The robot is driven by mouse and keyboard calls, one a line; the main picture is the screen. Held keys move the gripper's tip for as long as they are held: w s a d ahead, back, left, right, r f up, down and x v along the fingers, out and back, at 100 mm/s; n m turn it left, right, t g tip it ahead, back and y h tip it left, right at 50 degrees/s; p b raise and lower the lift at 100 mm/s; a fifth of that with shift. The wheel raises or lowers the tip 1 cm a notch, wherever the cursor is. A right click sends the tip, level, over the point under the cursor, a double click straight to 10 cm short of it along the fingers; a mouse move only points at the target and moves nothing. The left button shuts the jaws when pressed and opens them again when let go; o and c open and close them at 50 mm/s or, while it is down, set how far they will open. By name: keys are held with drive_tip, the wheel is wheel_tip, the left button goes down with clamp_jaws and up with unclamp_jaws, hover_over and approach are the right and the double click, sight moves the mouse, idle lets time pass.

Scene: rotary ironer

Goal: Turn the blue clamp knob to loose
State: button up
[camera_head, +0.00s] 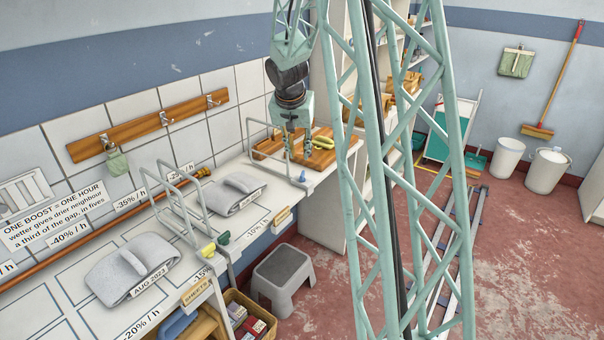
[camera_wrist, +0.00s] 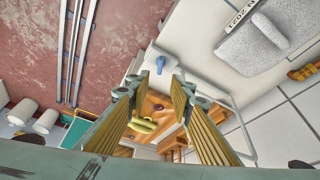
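The blue clamp knob (camera_head: 303,176) sits at the front edge of the white counter, below the wooden board. In the wrist view the blue knob (camera_wrist: 160,64) is on the counter edge, beyond my fingertips and near the middle. My gripper (camera_head: 299,150) is above the counter, over the wooden board, pointing down. In the wrist view my gripper (camera_wrist: 155,90) has its two fingers apart with nothing between the tips. The fingers do not touch the knob. The knob's exact setting is too small to tell.
Wire frames (camera_head: 165,200) stand on the counter beside folded grey cloths (camera_head: 130,270). A yellow knob (camera_head: 208,250) and a green knob (camera_head: 223,238) sit further left. A yellow-green item (camera_head: 323,142) lies on the wooden board (camera_head: 270,148). A grey stool (camera_head: 281,275) stands below.

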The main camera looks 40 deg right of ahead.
sight(302, 173)
drive_tip(key=shift+b+x, duration=1)
drive_tip(key=shift+x, duration=5.5)
drive_tip(key=shift+s+a, duration=0.1)
clamp_jaws()
